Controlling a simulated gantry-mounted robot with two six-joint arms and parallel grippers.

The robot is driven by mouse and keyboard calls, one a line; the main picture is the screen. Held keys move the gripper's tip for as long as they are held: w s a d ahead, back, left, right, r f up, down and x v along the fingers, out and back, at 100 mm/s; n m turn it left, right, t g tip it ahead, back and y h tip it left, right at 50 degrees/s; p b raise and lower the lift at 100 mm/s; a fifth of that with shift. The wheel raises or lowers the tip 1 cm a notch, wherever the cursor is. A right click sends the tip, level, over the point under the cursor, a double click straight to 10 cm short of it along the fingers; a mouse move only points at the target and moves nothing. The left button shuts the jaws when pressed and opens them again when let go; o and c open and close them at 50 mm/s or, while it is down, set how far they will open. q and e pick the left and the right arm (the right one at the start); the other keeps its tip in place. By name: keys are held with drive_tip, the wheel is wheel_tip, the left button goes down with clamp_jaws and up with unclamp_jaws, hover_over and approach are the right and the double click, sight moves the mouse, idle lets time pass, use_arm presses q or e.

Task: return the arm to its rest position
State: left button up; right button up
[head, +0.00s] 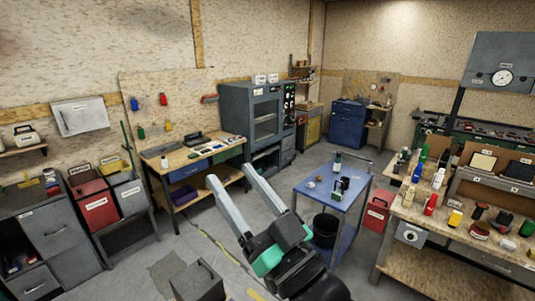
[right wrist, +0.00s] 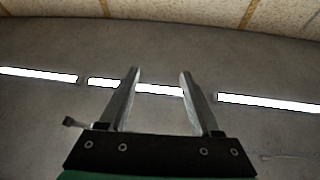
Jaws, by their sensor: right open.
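My right gripper (head: 232,180) rises from the bottom middle of the head view, its two long pale fingers spread apart and pointing up and away. It is open, with nothing between the fingers. In the right wrist view the same gripper (right wrist: 160,75) shows both fingers apart against a grey ceiling with bright light strips. My left gripper is not in the head view.
A blue cart (head: 343,211) with small items stands just right of my gripper. A workbench (head: 172,158) is behind to the left, and a crowded bench (head: 420,215) is at right. Grey cabinets (head: 60,236) and bins stand left. A dark box (head: 198,283) is at the lower left of my arm.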

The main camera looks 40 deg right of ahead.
drive_tip(key=s+a+r+n+t+y, duration=0.2)
drive_tip(key=s+a+r+t, duration=0.15)
drive_tip(key=s+r, duration=0.8)
wheel_tip(320, 180, up, 14)
drive_tip(key=w+d+f+p, duration=0.1)
drive_tip(key=w+p, duration=0.1)
drive_tip(key=p, duration=1)
wheel_tip(320, 180, down, 52)
drive_tip(key=b, duration=5.2)
drive_tip(key=shift+f+t+b, duration=0.25)
drive_tip(key=shift+t+b, duration=0.1)
